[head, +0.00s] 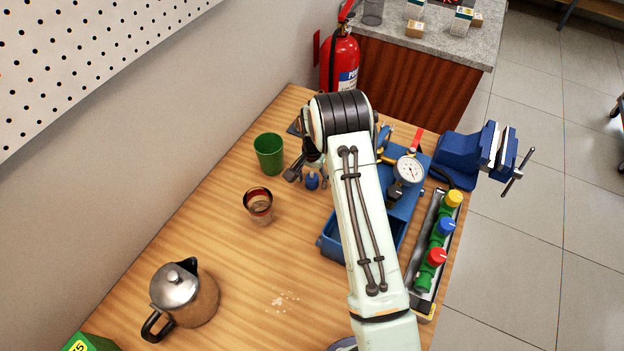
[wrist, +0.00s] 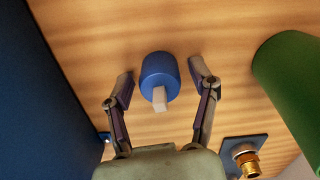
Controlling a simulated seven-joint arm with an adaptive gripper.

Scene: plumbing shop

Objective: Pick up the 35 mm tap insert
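The tap insert (wrist: 159,76) is a short blue cylinder with a pale square stem pointing toward the wrist camera. It stands on the wooden table and also shows small in the head view (head: 312,182), beside my gripper (head: 307,174). In the wrist view my gripper (wrist: 165,82) is open, with one finger on each side of the insert. A gap of wood shows between the insert and each finger. Its size marking cannot be read. The table under my gripper's palm is hidden.
A green cup (head: 269,154) stands close to the left, with an amber glass (head: 258,205) nearer. A blue tray (head: 333,245) is to the right, partly behind my arm. A brass fitting (wrist: 247,161) is on a dark plate nearby. A kettle (head: 185,295) stands front left.

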